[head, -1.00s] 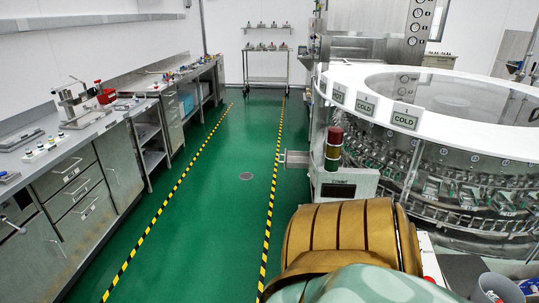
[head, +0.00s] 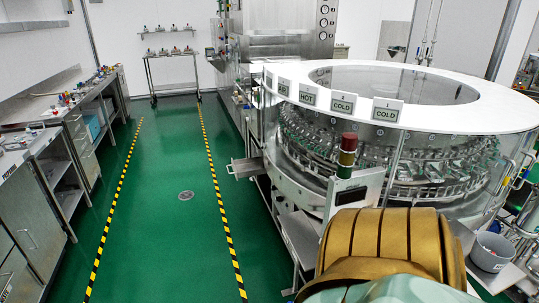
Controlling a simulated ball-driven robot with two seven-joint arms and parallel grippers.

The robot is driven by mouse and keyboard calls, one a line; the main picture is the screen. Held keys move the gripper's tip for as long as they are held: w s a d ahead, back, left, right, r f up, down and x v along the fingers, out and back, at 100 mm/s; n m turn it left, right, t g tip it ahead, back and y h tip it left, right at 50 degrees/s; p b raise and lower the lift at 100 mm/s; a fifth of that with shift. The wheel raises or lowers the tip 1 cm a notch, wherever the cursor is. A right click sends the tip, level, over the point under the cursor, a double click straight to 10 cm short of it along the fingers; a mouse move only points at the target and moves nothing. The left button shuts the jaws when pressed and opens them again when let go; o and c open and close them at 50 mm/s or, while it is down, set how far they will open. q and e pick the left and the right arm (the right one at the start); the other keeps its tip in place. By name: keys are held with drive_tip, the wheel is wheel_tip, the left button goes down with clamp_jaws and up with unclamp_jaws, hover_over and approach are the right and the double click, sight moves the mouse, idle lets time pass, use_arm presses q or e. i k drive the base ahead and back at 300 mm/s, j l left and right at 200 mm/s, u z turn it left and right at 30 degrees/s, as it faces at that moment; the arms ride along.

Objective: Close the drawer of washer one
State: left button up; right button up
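The large round washer (head: 310,180) stands at the right, with a white ring top and clear walls around rows of metal holders. A small metal drawer-like box (head: 247,167) sticks out from its left side toward the aisle, apart from me. I cannot tell whether this is the drawer of washer one, as no number is readable. Neither of my grippers is in view. A gold ribbed part and a pale green part of my own arm fill the bottom right and hide the floor and the washer's lower front there.
A green floor aisle (head: 165,235) with yellow-black tape lines is clear. Steel benches (head: 60,120) with cabinets run along the left. A wheeled rack (head: 172,75) stands at the back. A red-topped signal light (head: 347,155) and a grey bucket (head: 491,250) are near the washer.

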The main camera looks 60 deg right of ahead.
sight(254, 166)
drive_tip(key=i+l+z, duration=0.2)
drive_tip(key=z, duration=0.25)
drive_tip(key=i+z, duration=0.7)
drive_tip(key=z, duration=0.25)
drive_tip(key=i+j+z, duration=0.1)
drive_tip(key=i+z, duration=0.2)
drive_tip(key=z, duration=0.2)
drive_tip(key=i+j+z, duration=0.2)
drive_tip(key=z, duration=0.2)
drive_tip(key=i+j+z, duration=0.65)
drive_tip(key=z, duration=0.15)
drive_tip(key=i+j, duration=0.15)
drive_tip(key=j, duration=0.2)
drive_tip(key=i+j+z, duration=0.1)
drive_tip(key=j, duration=0.25)
drive_tip(key=i+j, duration=0.2)
drive_tip(key=j, duration=0.2)
drive_tip(key=i+j, duration=0.15)
drive_tip(key=j, duration=0.2)
drive_tip(key=i+j+z, duration=0.1)
drive_tip(key=j, duration=0.25)
